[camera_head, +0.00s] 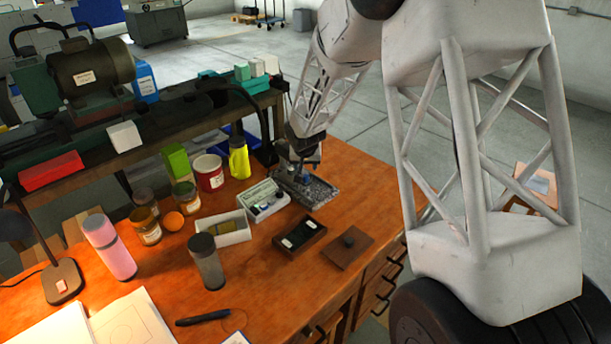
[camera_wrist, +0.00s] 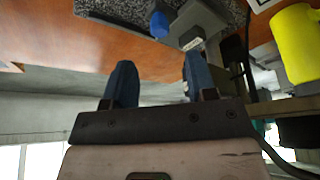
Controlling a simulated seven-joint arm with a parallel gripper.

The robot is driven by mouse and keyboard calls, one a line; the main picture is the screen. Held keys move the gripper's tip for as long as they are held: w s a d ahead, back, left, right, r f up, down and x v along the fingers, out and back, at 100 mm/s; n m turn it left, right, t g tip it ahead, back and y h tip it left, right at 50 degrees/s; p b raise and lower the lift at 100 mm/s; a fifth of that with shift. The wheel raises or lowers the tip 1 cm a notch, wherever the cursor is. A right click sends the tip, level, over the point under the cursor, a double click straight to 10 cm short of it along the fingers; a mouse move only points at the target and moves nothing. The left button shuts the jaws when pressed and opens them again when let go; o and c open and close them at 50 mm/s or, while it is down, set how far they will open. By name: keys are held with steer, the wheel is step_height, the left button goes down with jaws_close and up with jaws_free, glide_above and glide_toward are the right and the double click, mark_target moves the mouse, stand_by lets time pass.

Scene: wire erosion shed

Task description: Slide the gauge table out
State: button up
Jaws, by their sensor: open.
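The gauge table appears to be the speckled grey granite stand (camera_head: 320,191) on the orange wooden desk, near its back right edge. In the wrist view its speckled slab (camera_wrist: 115,9) fills the top edge, with a blue knob (camera_wrist: 160,24) and a grey metal block (camera_wrist: 193,36) beside it. My gripper (camera_head: 303,166) is over the stand in the head view and hides part of it. In the wrist view my gripper (camera_wrist: 158,68) has its two blue fingers apart with nothing between them. The blue knob lies beyond the fingertips; contact is not visible.
Left of the stand are an open case (camera_head: 264,200), a yellow bottle (camera_head: 239,158) and a red can (camera_head: 209,174). In front are a black tray (camera_head: 300,236) and a brown square board (camera_head: 347,247).

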mark_target(305, 176)
steer(key=shift+x, duration=3.7)
jaws_close()
